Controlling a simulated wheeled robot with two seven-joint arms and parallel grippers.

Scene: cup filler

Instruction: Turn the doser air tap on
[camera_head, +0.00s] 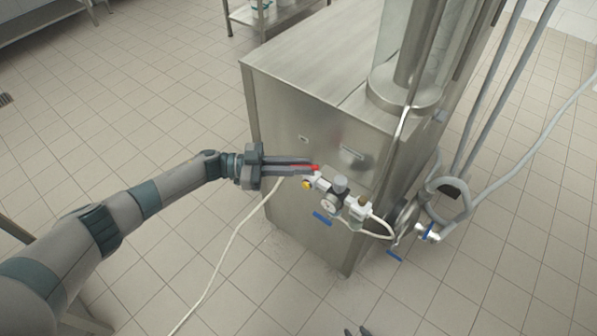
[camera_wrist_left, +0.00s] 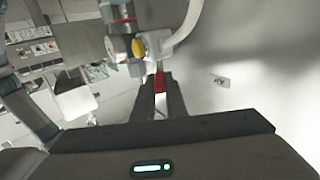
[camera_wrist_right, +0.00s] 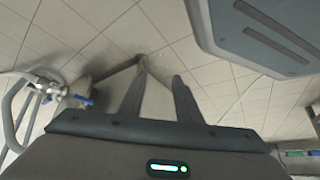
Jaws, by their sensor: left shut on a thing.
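The doser air tap has a red lever (camera_head: 316,168) and sits at the left end of the air fittings on the steel cabinet's side. My left gripper (camera_head: 310,166) is shut on the red lever, which also shows between its fingers in the left wrist view (camera_wrist_left: 159,83). The fingers hide much of the lever, so its exact angle is hard to tell. My right gripper (camera_wrist_right: 160,90) is open and empty over the tiled floor in the right wrist view; only its dark fingertips show at the bottom of the head view.
Beside the tap are a regulator with a round gauge (camera_head: 329,204) and white fittings on the steel cabinet (camera_head: 300,110). A white hose (camera_head: 232,240) runs down to the floor. A blue-handled valve (camera_head: 428,232) and grey pipes stand at the right. The floor at left is clear.

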